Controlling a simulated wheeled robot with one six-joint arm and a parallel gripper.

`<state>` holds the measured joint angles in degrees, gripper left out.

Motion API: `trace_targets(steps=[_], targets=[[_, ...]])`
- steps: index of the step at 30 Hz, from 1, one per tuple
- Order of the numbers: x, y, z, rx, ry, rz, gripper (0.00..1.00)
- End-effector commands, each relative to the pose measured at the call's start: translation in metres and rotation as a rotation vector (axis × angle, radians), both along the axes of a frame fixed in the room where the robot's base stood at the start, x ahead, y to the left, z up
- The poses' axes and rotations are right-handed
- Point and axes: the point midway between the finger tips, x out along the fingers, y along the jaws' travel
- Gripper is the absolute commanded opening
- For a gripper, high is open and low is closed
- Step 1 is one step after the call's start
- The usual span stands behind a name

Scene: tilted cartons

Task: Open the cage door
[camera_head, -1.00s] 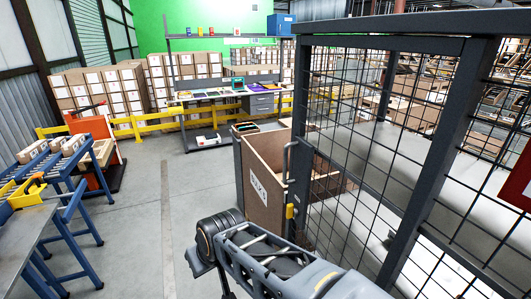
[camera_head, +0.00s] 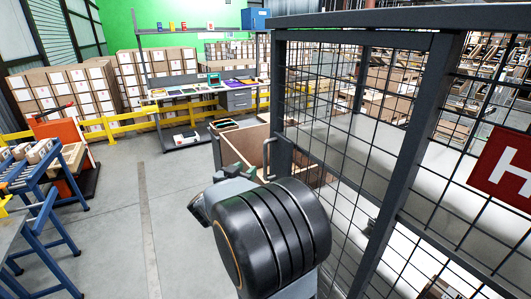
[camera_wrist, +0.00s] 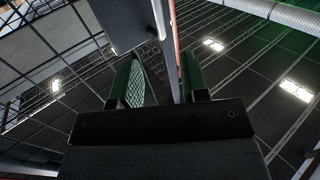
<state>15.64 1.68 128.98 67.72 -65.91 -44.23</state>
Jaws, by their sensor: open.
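The cage door (camera_head: 357,190), a grey frame with black wire mesh, stands on the right in the head view and looks shut. In the wrist view my open gripper (camera_wrist: 157,78) points upward, with green-padded fingers apart. A pale upright bar (camera_wrist: 163,45) shows between the fingers; I cannot tell whether it is the handle or the door edge. No grip is visible.
A wooden crate (camera_head: 243,147) stands behind my arm beside the cage. A red sign (camera_head: 507,170) hangs on the mesh at right. A workbench (camera_head: 190,97), yellow rail (camera_head: 103,124) and blue roller table (camera_head: 42,190) stand back and left. The floor (camera_head: 165,220) left of my arm is clear.

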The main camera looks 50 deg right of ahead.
Motion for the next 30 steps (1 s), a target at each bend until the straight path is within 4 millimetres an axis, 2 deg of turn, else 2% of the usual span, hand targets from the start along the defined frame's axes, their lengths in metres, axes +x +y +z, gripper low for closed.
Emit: trace_targets(steps=[18, 24, 30], targets=[[0.027, -0.103, 0.001, -0.003, 0.001, -0.013, 0.41], [0.033, -0.122, 0.001, -0.004, 0.001, -0.012, 0.41], [0.035, -0.128, 0.0, -0.003, 0.001, -0.01, 0.41]])
